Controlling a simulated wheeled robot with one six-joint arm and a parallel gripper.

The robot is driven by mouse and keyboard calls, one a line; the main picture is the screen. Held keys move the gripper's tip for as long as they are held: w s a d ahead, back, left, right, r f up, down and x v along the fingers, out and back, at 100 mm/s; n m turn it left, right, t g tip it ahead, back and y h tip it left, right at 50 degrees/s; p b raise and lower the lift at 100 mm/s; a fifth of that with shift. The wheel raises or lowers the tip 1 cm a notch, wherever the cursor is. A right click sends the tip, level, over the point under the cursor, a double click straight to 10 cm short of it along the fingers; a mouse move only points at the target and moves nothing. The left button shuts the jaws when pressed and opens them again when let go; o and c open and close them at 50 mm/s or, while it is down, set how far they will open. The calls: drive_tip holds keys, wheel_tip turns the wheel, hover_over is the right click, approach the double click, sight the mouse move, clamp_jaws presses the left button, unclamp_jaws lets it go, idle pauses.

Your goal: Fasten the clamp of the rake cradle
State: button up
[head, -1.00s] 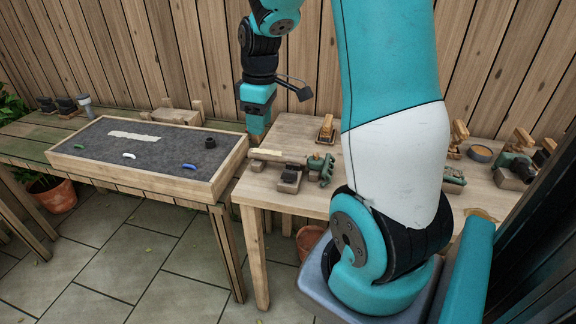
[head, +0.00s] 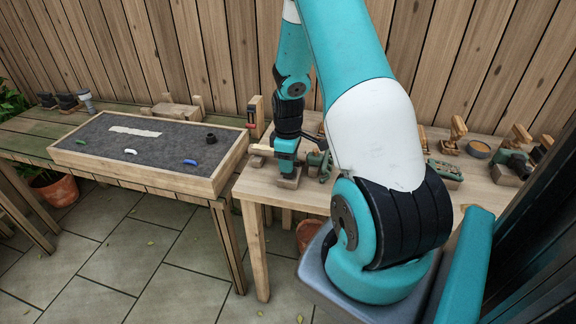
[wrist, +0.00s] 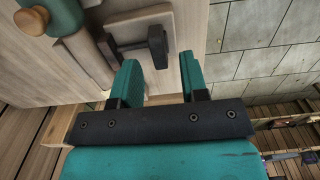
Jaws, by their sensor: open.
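The rake cradle (head: 289,183) is a small block on the right-hand bench, mostly hidden by my gripper in the head view. Its pale base (wrist: 183,20) shows in the wrist view, with a dark T-shaped clamp piece (wrist: 157,46) on it. The rake handle (head: 262,150) sticks out left of my gripper; its green head (head: 319,163) lies to the right. My gripper (wrist: 160,62) is open and empty, pointing down over the cradle. The dark end of the clamp piece lies near and between the fingertips; contact cannot be told.
A grey-lined tray (head: 215,185) stands on the left bench. Wooden holders with tools, such as a green one (head: 515,162), stand along the right bench. A wooden post (head: 256,117) stands behind my gripper. The bench front edge (head: 285,200) is close to the cradle.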

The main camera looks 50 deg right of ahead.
drive_tip(key=shift+f, duration=1.2)
clamp_jaws()
